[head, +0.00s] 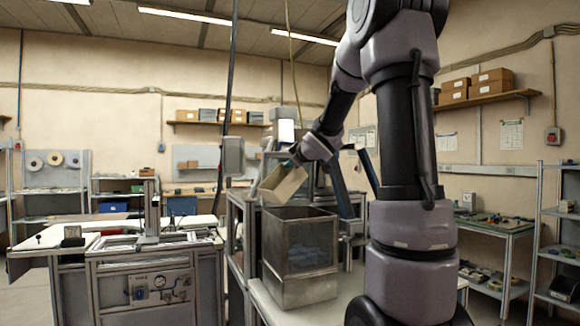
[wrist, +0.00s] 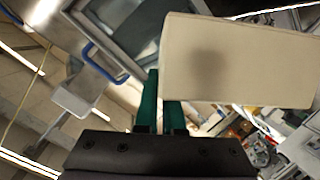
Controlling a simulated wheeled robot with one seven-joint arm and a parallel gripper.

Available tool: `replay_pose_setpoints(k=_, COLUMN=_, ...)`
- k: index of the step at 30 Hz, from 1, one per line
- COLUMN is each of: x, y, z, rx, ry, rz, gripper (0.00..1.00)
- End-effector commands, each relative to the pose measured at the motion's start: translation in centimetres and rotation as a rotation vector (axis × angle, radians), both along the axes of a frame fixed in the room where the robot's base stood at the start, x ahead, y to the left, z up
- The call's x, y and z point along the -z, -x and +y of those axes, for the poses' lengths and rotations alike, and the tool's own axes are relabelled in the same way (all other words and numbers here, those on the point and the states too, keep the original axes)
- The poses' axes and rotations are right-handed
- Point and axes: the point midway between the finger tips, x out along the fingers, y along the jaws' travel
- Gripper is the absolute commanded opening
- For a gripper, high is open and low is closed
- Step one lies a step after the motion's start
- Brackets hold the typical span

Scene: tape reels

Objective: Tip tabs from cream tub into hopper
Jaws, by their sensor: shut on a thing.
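The cream tub (head: 284,184) is held tilted above the hopper (head: 299,282), over the left and back part of its open top as seen in the head view. My gripper (head: 291,163) is shut on the tub's upper edge. In the wrist view the tub (wrist: 236,62) fills the upper right, with its plain outer side towards the camera, and my gripper's green fingers (wrist: 161,100) meet its left edge. The hopper is a grey box with bluish pieces showing through its front. No tabs show in the tub, as its inside is hidden.
The hopper stands on a pale table (head: 335,309). A machine bench (head: 150,275) with a control panel stands to the left, and a metal frame is close behind the hopper. Shelving (head: 555,240) is at the far right.

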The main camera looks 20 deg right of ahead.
Motion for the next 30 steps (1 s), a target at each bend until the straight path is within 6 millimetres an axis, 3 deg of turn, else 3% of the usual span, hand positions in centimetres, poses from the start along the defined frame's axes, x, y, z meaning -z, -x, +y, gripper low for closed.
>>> replay_pose_setpoints(k=30, x=-1.7, y=0.0, z=0.0, rx=0.0, ry=-0.679, rz=0.186, gripper=0.0)
